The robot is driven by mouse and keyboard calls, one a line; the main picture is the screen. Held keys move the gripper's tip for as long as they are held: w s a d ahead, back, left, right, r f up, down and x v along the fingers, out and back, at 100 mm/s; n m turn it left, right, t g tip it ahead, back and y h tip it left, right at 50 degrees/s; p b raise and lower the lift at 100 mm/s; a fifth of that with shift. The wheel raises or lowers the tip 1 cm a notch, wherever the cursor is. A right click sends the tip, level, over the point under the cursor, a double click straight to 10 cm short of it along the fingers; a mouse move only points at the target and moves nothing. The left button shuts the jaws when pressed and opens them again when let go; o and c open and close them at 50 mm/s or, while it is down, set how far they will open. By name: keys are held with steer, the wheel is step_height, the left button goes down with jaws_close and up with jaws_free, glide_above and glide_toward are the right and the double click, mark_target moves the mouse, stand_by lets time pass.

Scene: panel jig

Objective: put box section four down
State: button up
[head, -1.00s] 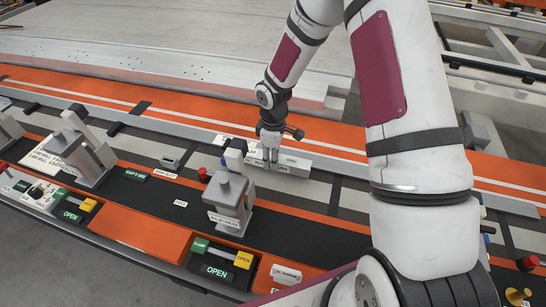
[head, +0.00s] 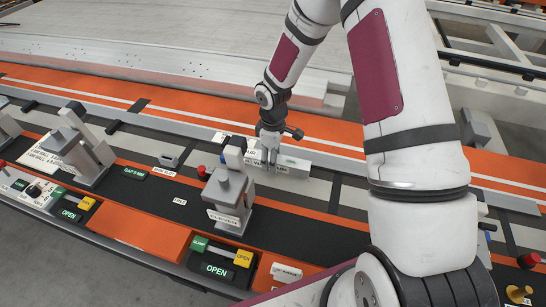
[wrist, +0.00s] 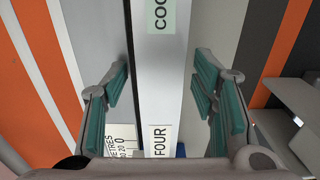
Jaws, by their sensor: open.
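Box section four (wrist: 158,90) is a long pale grey bar with a "FOUR" label at its near end and a green label further along in the wrist view. In the head view the box section (head: 292,164) lies along the grey rail behind the clamp post. My gripper (wrist: 160,100) is open, with a teal-padded finger on each side of the bar and a gap to both. In the head view my gripper (head: 269,158) points down over the bar. Its underside and exact contact with the rail are hidden.
A grey clamp (head: 230,195) stands just in front of the box section, with green CLAMP and yellow OPEN buttons (head: 243,258) below it. A red knob (head: 202,172) is to its left. Another clamp (head: 82,150) stands further left. A white scale label (wrist: 122,140) lies beside the bar.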

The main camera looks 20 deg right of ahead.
step_height(320, 180, up, 13)
steer(key=p, duration=0.5)
step_height(320, 180, up, 10)
steer(key=m+t+h, duration=0.1)
steer(key=m, duration=0.1)
glide_above(279, 164)
steer(key=s+r+m+t, duration=0.25)
steer(key=s+r, duration=0.55)
steer(key=r, duration=0.4)
steer(key=s+r+m+t, duration=0.1)
steer(key=s+r+m, duration=0.2)
steer(key=s, duration=0.6)
steer(key=s+r+m+t+y, duration=0.1)
steer(key=s+r+m, duration=0.2)
steer(key=s, duration=0.6)
steer(key=shift+a+r, duration=0.45)
steer(key=shift+r, duration=0.25)
steer(key=shift+c, duration=0.3)
